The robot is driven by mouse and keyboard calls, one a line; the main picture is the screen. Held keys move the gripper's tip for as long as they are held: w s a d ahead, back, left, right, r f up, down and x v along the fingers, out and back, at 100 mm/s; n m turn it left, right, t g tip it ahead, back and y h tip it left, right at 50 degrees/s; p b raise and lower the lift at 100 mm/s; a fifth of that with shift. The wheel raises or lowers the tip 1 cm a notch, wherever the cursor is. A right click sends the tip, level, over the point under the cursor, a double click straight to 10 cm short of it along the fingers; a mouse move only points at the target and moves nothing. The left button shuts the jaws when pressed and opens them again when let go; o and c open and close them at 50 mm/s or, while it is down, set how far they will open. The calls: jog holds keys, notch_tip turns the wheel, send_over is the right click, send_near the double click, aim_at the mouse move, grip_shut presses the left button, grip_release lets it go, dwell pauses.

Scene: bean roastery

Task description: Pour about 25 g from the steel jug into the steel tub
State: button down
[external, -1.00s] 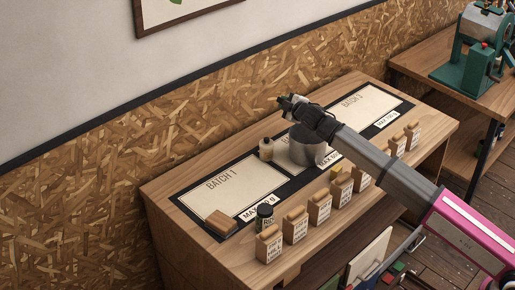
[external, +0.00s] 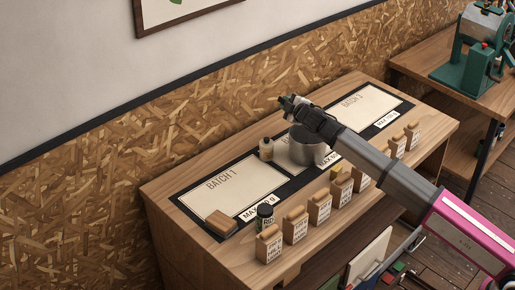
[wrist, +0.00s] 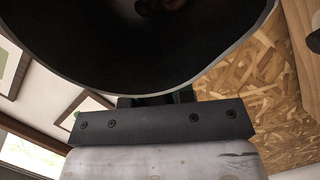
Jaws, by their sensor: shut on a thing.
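The steel jug (wrist: 130,55) fills the top of the wrist view, its dark inside and pale rim close to the camera. A small brownish patch lies deep inside it; its contents are not clear. My gripper (external: 292,104) is at the arm's end above the middle of the bench, shut on the jug. Its fingertips are hidden in the wrist view. A grey steel vessel (external: 308,152), seemingly the steel tub, stands just below my wrist at the middle batch card. The jug cannot be told apart clearly in the external view, and no falling stream is visible.
A small lidded jar (external: 266,149) stands left of the steel vessel. Several labelled paper bags (external: 319,208) line the front edge, with a dark jar (external: 265,217) and a wooden block (external: 221,223) at the left. The Batch 1 card (external: 238,187) is mostly clear.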

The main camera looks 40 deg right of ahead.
jog(key=shift+s+a+r+t+h+p, duration=0.15)
jog(key=shift+s+r+t+h, duration=0.15)
jog(key=shift+s+t, duration=0.6)
jog(key=shift+s+a+r+t+h+p, duration=0.2)
jog(key=shift+s+r+t, duration=0.25)
jog(key=shift+t, duration=0.75)
dwell(3.7)
jog(key=shift+w+d+f+g, duration=0.15)
jog(key=shift+w+f+g, duration=0.15)
jog(key=shift+w+g, duration=0.5)
dwell(0.4)
